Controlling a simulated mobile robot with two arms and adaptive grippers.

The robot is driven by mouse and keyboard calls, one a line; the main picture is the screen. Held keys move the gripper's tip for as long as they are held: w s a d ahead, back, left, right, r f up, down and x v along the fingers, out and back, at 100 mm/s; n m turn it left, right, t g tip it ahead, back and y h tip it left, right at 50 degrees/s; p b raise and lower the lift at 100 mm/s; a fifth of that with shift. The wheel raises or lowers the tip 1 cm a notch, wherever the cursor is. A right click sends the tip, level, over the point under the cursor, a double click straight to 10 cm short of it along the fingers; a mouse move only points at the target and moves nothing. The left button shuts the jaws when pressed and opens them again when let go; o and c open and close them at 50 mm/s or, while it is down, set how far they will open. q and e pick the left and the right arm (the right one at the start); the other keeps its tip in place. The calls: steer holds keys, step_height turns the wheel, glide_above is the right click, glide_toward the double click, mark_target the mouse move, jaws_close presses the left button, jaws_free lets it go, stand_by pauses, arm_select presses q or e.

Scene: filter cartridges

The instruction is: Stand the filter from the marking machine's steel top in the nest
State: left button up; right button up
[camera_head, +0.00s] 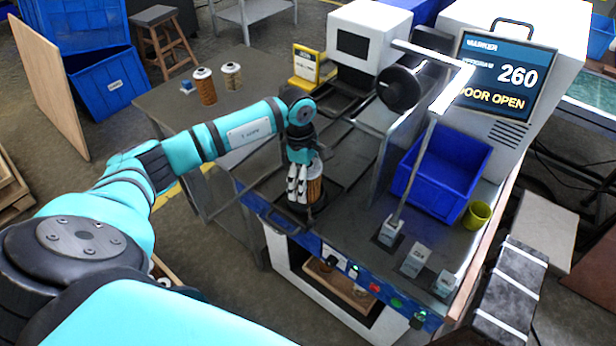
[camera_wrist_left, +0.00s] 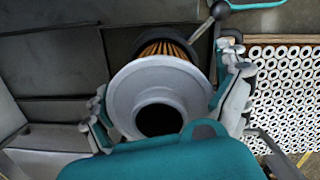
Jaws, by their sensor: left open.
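A filter with orange-brown pleats (camera_head: 315,187) stands upright at the front left of the marking machine's steel top (camera_head: 345,225), its base at a dark round holder that looks like the nest. In the left wrist view the filter's pale grey end cap with a dark central hole (camera_wrist_left: 125,88) faces the camera, and a black ring (camera_wrist_left: 165,35) shows around its far end. My left gripper (camera_head: 301,180) is open, with its fingers on either side of the filter (camera_wrist_left: 170,95). Contact between fingers and filter cannot be told. My right gripper is not in view.
Two more filters (camera_head: 204,86) (camera_head: 231,76) stand on the side table. A blue bin (camera_head: 440,178) and a yellow-green cup (camera_head: 478,214) sit to the right. The marker screen (camera_head: 500,77) reads 260, door open. A ball-ended lever (camera_wrist_left: 217,11) rises close beside the filter.

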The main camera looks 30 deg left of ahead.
arm_select(q)
steer(key=shift+w+a+r+b, duration=0.1)
steer(key=shift+r+b, duration=0.2)
steer(key=shift+r, duration=0.2)
steer(key=r, duration=0.2)
steer(key=r+b, duration=0.1)
steer(key=r, duration=0.1)
steer(key=r+b, duration=0.1)
steer(key=r, duration=0.1)
steer(key=shift+a+r, duration=0.35)
steer(key=shift+r, duration=0.05)
steer(key=shift+s, duration=0.2)
